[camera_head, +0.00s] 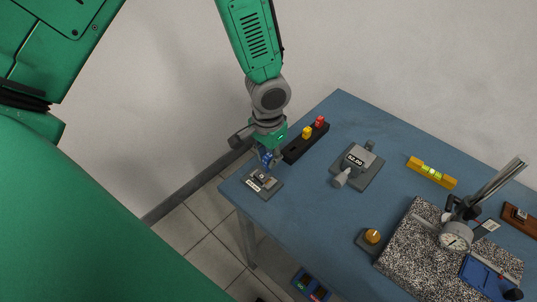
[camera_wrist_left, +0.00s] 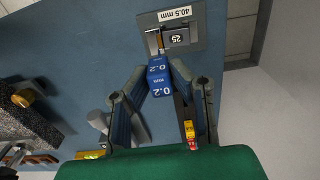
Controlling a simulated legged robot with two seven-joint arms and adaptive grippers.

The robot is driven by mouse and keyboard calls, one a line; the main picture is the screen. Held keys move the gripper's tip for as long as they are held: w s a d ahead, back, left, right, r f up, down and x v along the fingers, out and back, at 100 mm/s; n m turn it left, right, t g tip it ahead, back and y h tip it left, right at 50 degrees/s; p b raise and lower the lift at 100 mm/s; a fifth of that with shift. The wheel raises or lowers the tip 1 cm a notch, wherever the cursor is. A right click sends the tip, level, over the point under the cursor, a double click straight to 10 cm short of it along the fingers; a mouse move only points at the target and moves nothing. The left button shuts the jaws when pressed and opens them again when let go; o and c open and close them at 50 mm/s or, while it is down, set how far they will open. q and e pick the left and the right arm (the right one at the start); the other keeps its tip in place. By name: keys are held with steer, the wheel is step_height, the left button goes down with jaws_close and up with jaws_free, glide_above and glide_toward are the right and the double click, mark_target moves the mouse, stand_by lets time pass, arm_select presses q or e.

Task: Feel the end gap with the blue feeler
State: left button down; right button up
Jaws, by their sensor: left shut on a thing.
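My left gripper (camera_head: 268,156) is shut on the blue feeler (camera_head: 266,160), over the near left corner of the table. The left wrist view shows the blue feeler (camera_wrist_left: 160,80), marked 0.2, between the fingertips (camera_wrist_left: 160,72). Its thin end points at a small grey fixture (camera_wrist_left: 220,28) labelled 40.5 mm, beside a dark block (camera_wrist_left: 178,37) marked 25. I cannot tell whether its tip touches the block or enters a gap. My right gripper is not in view.
A black rack (camera_head: 296,150) with yellow (camera_head: 307,132) and red (camera_head: 320,121) feelers stands close behind the gripper. A grey device (camera_head: 357,162) marked 50.00, a yellow level (camera_head: 432,172), an orange-knobbed block (camera_head: 371,237) and a speckled plate (camera_head: 410,245) with a dial gauge (camera_head: 455,237) lie to the right.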

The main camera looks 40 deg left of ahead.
mark_target(268, 168)
arm_select(q)
steer(key=shift+f+b, duration=1.25)
steer(key=shift+f, duration=1)
steer(key=shift+f+b, duration=0.5)
steer(key=shift+f, duration=0.45)
stand_by(0.7)
steer(key=shift+r, duration=0.1)
stand_by(0.7)
steer(key=shift+r+p, duration=2.3)
steer(key=shift+r, duration=0.2)
steer(key=shift+f, duration=0.1)
